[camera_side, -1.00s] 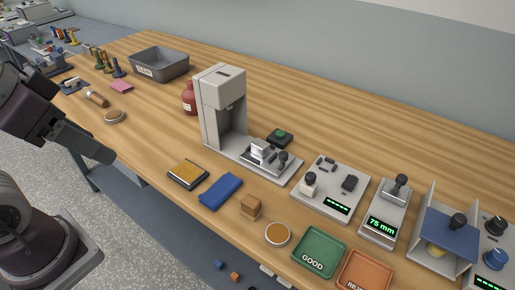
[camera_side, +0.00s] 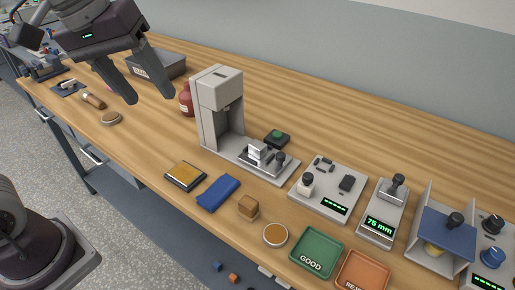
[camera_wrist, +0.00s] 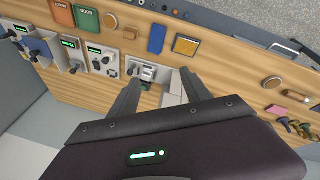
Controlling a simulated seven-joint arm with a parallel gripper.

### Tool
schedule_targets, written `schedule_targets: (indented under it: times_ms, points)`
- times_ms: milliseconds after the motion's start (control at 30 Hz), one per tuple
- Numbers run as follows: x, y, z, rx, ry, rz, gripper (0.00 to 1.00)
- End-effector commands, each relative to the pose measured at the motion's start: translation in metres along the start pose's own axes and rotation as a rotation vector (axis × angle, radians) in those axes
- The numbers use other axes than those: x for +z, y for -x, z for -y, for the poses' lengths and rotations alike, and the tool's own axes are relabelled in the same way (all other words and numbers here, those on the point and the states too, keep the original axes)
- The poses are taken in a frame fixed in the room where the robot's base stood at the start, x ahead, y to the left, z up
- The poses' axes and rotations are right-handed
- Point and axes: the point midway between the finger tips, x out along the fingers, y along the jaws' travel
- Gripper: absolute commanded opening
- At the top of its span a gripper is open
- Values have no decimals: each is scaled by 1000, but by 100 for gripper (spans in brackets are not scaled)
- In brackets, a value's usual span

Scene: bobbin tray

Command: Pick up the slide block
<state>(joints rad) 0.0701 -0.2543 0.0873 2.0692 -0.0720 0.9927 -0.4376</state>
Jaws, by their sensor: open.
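A small pale block (camera_side: 257,147), which looks like the slide block, sits in the fixture on the base of the tall grey machine (camera_side: 219,88). A dark knob (camera_side: 280,158) stands beside it. The pale block also shows in the wrist view (camera_wrist: 147,73), beyond my fingertips. My gripper (camera_side: 150,97) is open and empty, high over the bench and to the left of the machine. It also shows in the wrist view (camera_wrist: 161,79), with a clear gap between its fingers.
A red bottle (camera_side: 186,99) stands left of the machine. A black box with a green button (camera_side: 277,138) is behind the fixture. A wooden cube (camera_side: 248,206), a blue pad (camera_side: 219,192) and a green GOOD tray (camera_side: 317,232) lie in front. The bench behind the machine is clear.

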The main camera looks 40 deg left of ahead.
Motion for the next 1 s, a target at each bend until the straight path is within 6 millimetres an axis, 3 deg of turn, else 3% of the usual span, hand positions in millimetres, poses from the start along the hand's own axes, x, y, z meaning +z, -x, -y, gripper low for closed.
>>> schedule_targets:
  times_ms: [33,133,200,300,400,500,1000]
  points:
    - [-28,-16,-16,-20,111,43,56]
    - [-80,-62,-48,-79,377,107,56]
    - [-108,-106,-67,-137,553,133,56]
    - [-130,-171,-86,-223,758,146,56]
    - [-138,-222,-97,-290,894,139,56]
    - [-138,-252,-101,-327,966,129,56]
    - [-114,-323,-92,-336,991,126,56]
